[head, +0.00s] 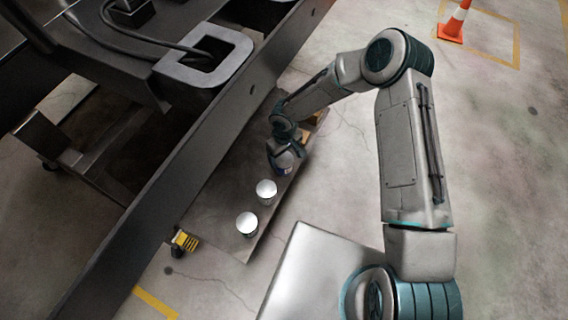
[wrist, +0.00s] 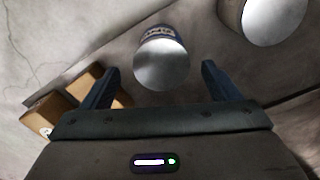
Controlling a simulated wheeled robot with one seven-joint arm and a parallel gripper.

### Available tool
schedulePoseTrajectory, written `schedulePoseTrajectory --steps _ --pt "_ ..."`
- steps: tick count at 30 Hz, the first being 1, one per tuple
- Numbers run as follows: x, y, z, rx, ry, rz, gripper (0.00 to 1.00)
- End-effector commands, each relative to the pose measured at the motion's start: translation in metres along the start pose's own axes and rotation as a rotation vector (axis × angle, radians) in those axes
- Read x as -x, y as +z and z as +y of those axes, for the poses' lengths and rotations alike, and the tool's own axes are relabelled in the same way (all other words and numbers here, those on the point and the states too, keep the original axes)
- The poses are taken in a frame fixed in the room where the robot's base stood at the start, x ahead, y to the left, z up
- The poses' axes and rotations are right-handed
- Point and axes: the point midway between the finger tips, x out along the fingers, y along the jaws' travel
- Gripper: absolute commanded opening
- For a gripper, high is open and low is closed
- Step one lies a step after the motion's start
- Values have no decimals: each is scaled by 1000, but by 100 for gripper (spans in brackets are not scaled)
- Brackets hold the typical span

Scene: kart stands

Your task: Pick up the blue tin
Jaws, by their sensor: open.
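The blue tin (wrist: 162,62) shows in the wrist view, with a pale round lid and a strip of blue label with white lettering. It stands between and slightly beyond the fingers of my gripper (wrist: 158,68), with a gap on each side. My gripper is open and empty. In the head view my gripper (head: 285,164) hangs over the dark board, and I cannot clearly pick out the blue tin there. A second tin (wrist: 265,20) with a pale lid is at the upper right of the wrist view.
Two pale-lidded tins (head: 266,187) (head: 247,224) stand on the board (head: 215,215) beside my gripper. Wooden blocks (wrist: 82,88) lie left of the fingers. A dark kart frame (head: 180,165) runs along the left. A traffic cone (head: 455,22) stands far off.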

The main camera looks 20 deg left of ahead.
Motion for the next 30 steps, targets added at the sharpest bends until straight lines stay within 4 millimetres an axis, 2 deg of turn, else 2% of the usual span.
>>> schedulePoseTrajectory --steps 1,8,18,27,28,30 --pt "-11 0 0 -2 -1 0 83" --pt "-27 0 0 -2 0 0 83" --pt "-72 0 -2 -2 0 0 83" --pt "-74 0 -2 -2 1 1 83" --pt "-74 0 -2 -2 1 1 77" --pt "-74 0 -2 -2 1 1 58"
